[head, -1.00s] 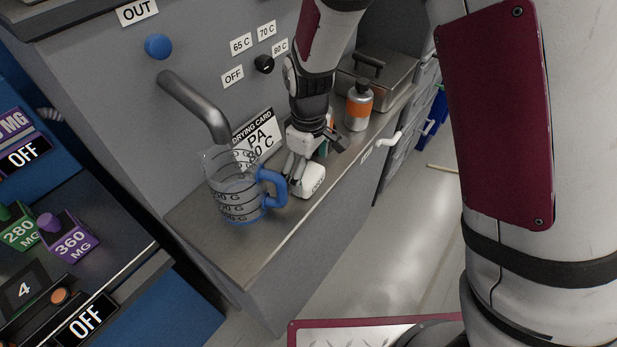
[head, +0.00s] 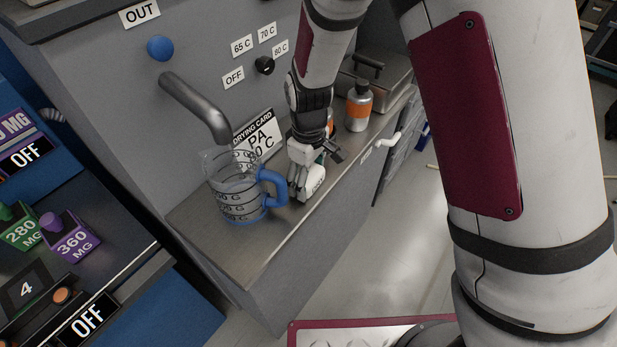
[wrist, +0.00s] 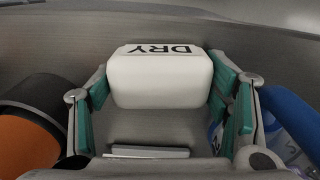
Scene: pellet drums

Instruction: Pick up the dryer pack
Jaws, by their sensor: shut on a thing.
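The dryer pack (wrist: 160,82) is a small white rounded block with "DRY" in black on its top. In the wrist view it sits between the green-padded fingers of my gripper (wrist: 162,88), which is shut on it. In the head view my gripper (head: 306,178) points down at the steel shelf, just right of the blue jug handle, and the white pack (head: 315,181) shows partly beside the fingers. I cannot tell whether the pack still touches the shelf.
A clear measuring jug (head: 236,190) with a blue handle stands close left of my gripper, under a metal spout (head: 195,105). An orange-banded bottle (head: 358,108) and a metal box (head: 385,75) stand behind to the right. The shelf's front edge (head: 285,235) is near.

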